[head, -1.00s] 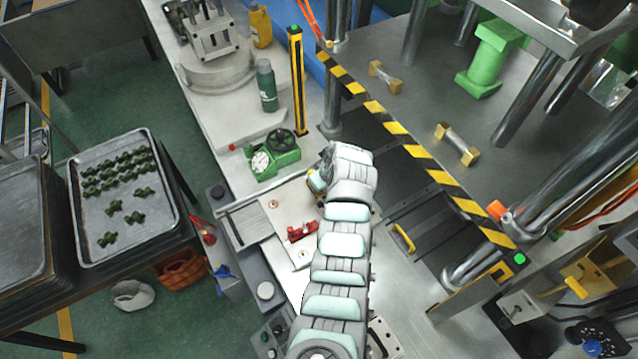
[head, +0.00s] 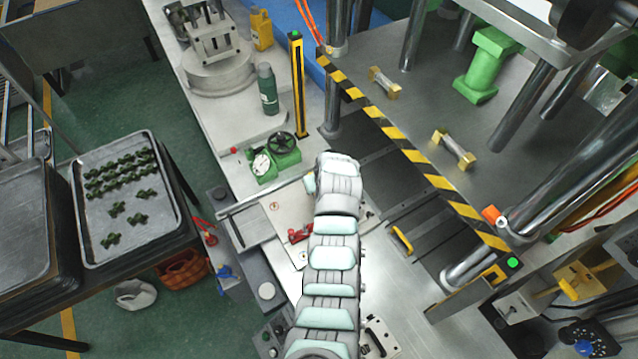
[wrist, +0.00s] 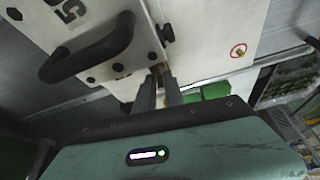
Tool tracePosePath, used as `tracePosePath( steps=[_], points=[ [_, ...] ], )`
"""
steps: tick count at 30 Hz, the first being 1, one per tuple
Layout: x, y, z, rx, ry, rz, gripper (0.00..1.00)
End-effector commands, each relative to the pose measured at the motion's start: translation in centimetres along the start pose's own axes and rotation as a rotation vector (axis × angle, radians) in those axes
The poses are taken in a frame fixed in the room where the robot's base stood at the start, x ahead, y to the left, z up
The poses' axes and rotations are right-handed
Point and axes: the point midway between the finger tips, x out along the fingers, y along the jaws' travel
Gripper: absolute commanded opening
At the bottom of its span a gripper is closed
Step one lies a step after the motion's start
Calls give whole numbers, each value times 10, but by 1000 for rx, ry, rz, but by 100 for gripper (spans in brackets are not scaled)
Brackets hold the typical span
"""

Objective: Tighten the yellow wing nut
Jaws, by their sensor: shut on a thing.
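In the wrist view the two grey fingers of my gripper (wrist: 158,80) reach up to a pale plate (wrist: 205,40). They are close together, closed on a small brass-yellow piece, the wing nut (wrist: 157,69), at the plate's lower edge. Only a bit of the nut shows between the fingertips, so its wings and how far it is turned cannot be seen. In the head view my wrist covers the nut and the fingers, above the pale plate on the bench.
In the wrist view a dark handle (wrist: 88,50) arches over the plate, left of the fingers. In the head view a red clamp (head: 300,234) lies close beside my arm. A green gauge unit (head: 277,160) stands behind, and a striped bar (head: 415,155) runs to the right.

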Motion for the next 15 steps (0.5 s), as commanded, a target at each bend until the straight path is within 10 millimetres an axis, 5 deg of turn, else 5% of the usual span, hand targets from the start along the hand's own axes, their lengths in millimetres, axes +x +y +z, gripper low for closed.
tracePosePath(
  steps=[15],
  points=[
    [1,-4,-3,448,3,188,0]
  ],
)
